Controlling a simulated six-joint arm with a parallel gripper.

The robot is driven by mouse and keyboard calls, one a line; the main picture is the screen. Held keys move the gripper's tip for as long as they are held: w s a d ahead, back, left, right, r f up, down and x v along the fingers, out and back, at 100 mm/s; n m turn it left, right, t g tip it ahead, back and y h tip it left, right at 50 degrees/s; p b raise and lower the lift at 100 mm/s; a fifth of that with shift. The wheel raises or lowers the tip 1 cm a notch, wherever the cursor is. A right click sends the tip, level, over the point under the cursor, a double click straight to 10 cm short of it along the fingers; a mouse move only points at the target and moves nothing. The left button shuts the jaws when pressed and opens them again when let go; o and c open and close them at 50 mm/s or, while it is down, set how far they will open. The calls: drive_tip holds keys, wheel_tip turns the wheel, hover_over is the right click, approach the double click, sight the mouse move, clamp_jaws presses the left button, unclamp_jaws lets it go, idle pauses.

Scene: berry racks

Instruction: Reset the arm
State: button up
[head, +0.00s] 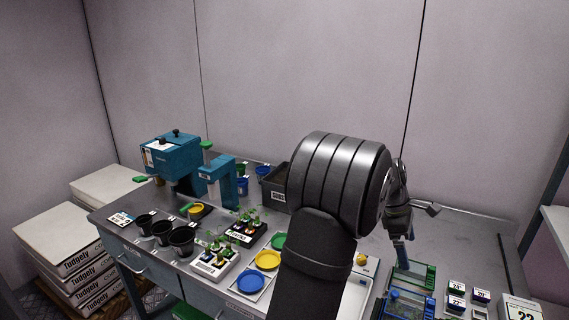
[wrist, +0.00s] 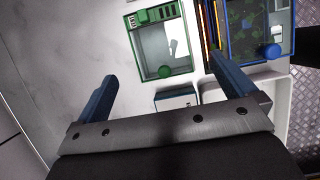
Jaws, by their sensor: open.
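My gripper (wrist: 165,92) is open and empty in the wrist view, its two blue fingers spread wide apart. Beyond the fingers lie a green-framed rack (wrist: 143,48) and a blue-framed rack (wrist: 232,50). The right finger overlaps the edge of the blue rack in the picture; I cannot tell whether they touch. In the head view my gripper (head: 403,248) hangs over the right part of the bench, above the blue rack (head: 408,303) and green rack (head: 428,272). My own arm hides the middle of the bench.
The bench (head: 470,235) holds black pots (head: 182,240), seedling trays (head: 215,262), yellow (head: 267,260) and green dishes, and a dark bin (head: 276,190). A blue machine (head: 172,158) stands at the back left. Small labelled boxes (head: 456,303) sit at the right. Bare bench lies behind them.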

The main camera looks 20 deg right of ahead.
sight(418, 273)
drive_tip(key=x, duration=1)
drive_tip(key=shift+f, duration=0.15)
wheel_tip(418, 273, up, 3)
drive_tip(key=shift+f, duration=0.25)
drive_tip(key=shift+r, duration=0.7)
drive_tip(key=shift+f, duration=0.1)
